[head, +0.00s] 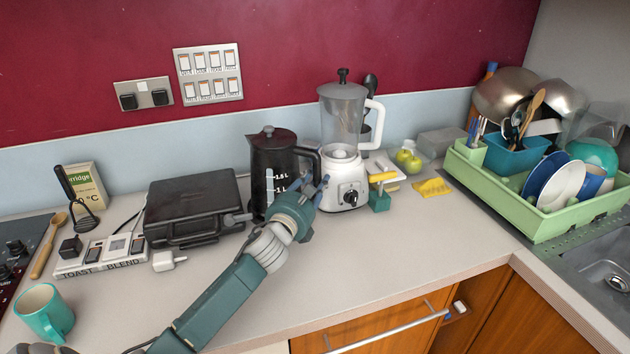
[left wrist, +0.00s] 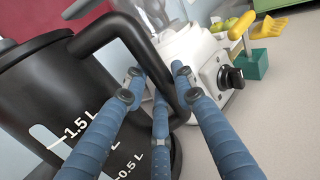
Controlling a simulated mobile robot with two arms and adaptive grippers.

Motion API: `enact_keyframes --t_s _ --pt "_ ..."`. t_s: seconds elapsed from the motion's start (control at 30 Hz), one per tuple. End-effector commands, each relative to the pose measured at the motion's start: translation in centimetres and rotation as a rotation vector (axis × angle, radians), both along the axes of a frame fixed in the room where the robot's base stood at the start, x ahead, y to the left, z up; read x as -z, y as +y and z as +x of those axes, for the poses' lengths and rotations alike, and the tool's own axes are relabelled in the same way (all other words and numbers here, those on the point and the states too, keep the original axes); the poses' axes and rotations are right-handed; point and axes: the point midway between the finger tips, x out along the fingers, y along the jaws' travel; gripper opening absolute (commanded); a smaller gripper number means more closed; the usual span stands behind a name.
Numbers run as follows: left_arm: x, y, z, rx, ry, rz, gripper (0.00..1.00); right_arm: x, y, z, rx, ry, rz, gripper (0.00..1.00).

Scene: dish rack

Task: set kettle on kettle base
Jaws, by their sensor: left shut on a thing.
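The black kettle (head: 268,168) with white litre marks stands upright at the back of the counter, left of the blender. My left gripper (head: 316,188) comes in from the front and is shut on the kettle's handle. In the left wrist view the gripper's blue fingers (left wrist: 157,80) lie around the black handle (left wrist: 130,42), and the kettle body (left wrist: 50,85) fills the left side. A dark round edge (left wrist: 177,158) shows low beside the kettle; I cannot tell whether it is the kettle base. The underside of the kettle is hidden.
The white blender (head: 343,150) stands close on the right of the kettle. A black grill (head: 194,208) stands close on its left. A teal mug (head: 44,312) is at the front left, and a green dish rack (head: 540,212) is at the right. The front middle counter is clear.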

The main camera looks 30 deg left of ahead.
Motion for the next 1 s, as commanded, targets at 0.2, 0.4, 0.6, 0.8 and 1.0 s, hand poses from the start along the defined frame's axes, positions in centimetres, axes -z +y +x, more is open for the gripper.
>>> enact_keyframes --t_s 0.2,0.4,0.6,0.8,1.0 --pt "-0.4 0.0 0.0 0.002 -0.009 0.008 0.0 0.1 0.0 0.0 0.0 0.0 0.0 0.0" --pt "0.0 0.0 0.0 0.002 -0.009 0.007 0.0 0.4 0.0 0.0 0.0 0.0 0.0 0.0" --pt "0.3 0.0 0.0 0.002 -0.009 0.008 0.0 0.6 0.0 0.0 0.0 0.0 0.0 0.0" --pt "0.7 0.0 0.0 0.001 -0.009 0.009 0.0 0.9 0.0 0.0 0.0 0.0 0.0 0.0" --pt "1.0 0.0 0.0 0.001 -0.008 0.007 0.28 1.1 0.1 0.0 0.001 0.0 0.001 0.0"
